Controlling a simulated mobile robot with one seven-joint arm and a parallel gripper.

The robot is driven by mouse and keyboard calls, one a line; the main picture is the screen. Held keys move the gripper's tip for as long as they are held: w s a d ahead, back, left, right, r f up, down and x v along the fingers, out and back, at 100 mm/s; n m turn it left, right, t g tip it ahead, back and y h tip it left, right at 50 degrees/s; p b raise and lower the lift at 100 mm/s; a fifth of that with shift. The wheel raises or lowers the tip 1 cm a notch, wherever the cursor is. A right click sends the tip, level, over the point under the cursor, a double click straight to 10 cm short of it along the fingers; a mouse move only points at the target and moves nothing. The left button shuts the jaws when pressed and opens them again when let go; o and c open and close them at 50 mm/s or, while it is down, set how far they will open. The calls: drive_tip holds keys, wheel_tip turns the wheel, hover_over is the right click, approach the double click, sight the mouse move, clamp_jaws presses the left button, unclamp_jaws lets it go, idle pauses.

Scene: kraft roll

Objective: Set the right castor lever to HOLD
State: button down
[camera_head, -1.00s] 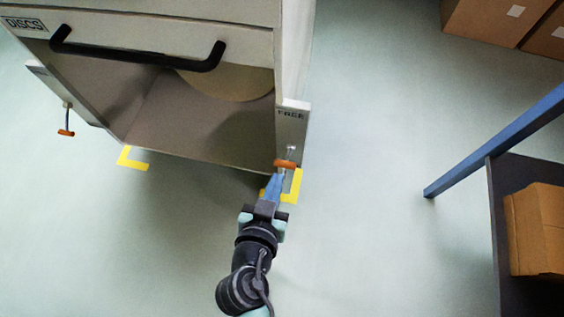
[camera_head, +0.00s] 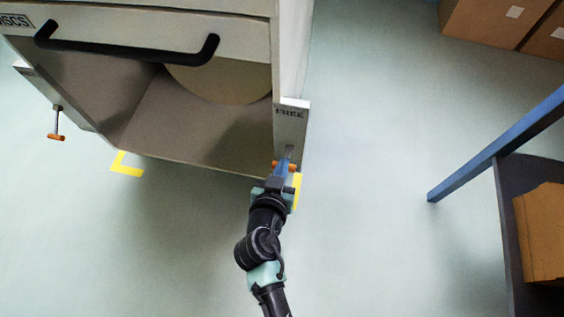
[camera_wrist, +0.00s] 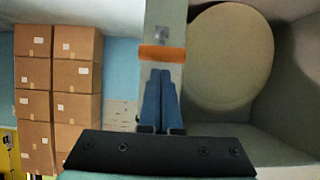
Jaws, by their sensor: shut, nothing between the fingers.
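The right castor lever (camera_head: 292,167) has an orange cross handle on the lower part of the cabinet's right front post (camera_head: 291,130). The word FREE is readable above it; I see no HOLD mark. My gripper (camera_head: 286,157) has its blue fingers closed together and overlaps the middle of the handle in the head view, hiding part of it. In the wrist view, the orange handle (camera_wrist: 162,54) lies across the post just beyond the fingertips of my gripper (camera_wrist: 161,72). Nothing is between the fingers. Whether they touch the handle I cannot tell.
A left castor lever (camera_head: 56,137) hangs on the cabinet's left post. The cabinet has a black drawer handle (camera_head: 125,60) and a large roll (camera_head: 220,84) inside. A blue-framed rack (camera_head: 500,145) stands at right. Floor between is clear.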

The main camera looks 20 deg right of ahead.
drive_tip(key=shift+f, duration=0.2)
idle(0.3)
drive_tip(key=shift+s+a+f+t+b, duration=0.2)
drive_tip(key=shift+f+t+b, duration=0.1)
drive_tip(key=shift+b, duration=0.75)
drive_tip(key=shift+s+f+h+b, duration=0.2)
drive_tip(key=shift+h+b, duration=0.1)
drive_tip(key=shift+b, duration=0.4)
wheel_tip(320, 180, down, 14)
drive_tip(key=b, duration=1.9)
drive_tip(key=shift+s+a+t, duration=0.35)
drive_tip(key=shift+t, duration=0.05)
drive_tip(key=shift+f, duration=0.1)
